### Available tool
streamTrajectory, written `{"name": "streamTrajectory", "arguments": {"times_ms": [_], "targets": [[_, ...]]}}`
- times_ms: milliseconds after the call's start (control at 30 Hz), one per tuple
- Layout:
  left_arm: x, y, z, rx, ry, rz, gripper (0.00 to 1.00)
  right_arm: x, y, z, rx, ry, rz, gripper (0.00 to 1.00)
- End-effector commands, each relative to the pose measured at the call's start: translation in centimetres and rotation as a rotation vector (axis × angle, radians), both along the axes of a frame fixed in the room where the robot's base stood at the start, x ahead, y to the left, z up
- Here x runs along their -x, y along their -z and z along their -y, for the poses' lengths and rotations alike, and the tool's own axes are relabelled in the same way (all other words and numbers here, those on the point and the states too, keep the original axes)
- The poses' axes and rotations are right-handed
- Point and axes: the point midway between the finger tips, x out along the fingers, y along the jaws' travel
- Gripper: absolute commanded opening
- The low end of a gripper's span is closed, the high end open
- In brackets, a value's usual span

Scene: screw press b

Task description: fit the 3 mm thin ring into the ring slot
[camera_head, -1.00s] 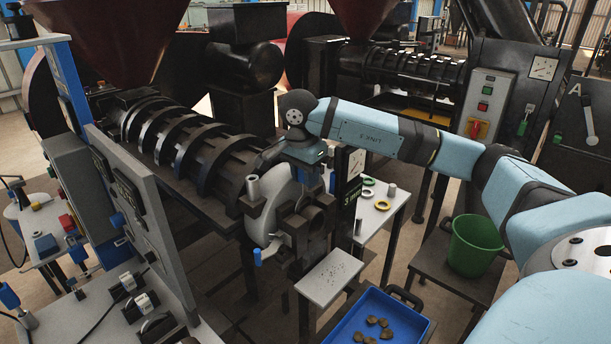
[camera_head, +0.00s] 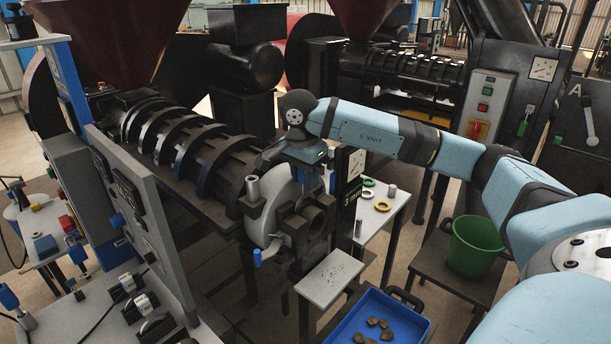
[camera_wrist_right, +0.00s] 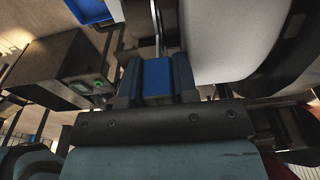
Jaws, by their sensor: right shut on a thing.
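My right gripper (camera_head: 310,178) is at the grey and black outlet end (camera_head: 315,222) of the press, behind its upper part. In the right wrist view its two dark fingers (camera_wrist_right: 157,78) are shut on a blue piece (camera_wrist_right: 157,72). A thin grey edge (camera_wrist_right: 157,28) runs up from the blue piece. This looks like the thin ring seen edge-on with a blue tab, but its full outline is hidden. The ring slot cannot be made out; the gripper and the outlet parts cover that area. My left gripper is out of view.
A white side table (camera_head: 393,220) carries green (camera_head: 368,182), white (camera_head: 367,193) and yellow (camera_head: 382,206) rings. A grey plate (camera_head: 330,279) sits below the outlet, and a blue tray (camera_head: 410,322) with dark pieces is in front. A green bucket (camera_head: 474,248) stands right. The ribbed press barrel (camera_head: 190,150) is left.

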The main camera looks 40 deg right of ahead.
Motion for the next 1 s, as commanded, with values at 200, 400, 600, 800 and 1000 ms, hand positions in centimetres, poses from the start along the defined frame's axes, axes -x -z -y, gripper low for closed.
{"name": "streamTrajectory", "arguments": {"times_ms": [200,400,600,800,1000], "targets": [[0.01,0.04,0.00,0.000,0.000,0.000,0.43,0.00,-0.01,0.01,0.000,0.000,0.000,0.00],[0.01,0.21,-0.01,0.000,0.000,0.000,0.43,0.01,0.14,0.01,0.000,0.000,0.000,0.00],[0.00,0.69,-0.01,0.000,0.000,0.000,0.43,0.00,0.81,0.01,0.000,0.000,0.000,0.00],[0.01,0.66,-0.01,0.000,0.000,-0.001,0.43,0.00,0.78,0.01,0.000,0.000,0.000,0.00],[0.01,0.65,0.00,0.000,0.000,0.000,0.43,0.00,0.79,0.02,0.000,0.000,0.000,0.39]]}}
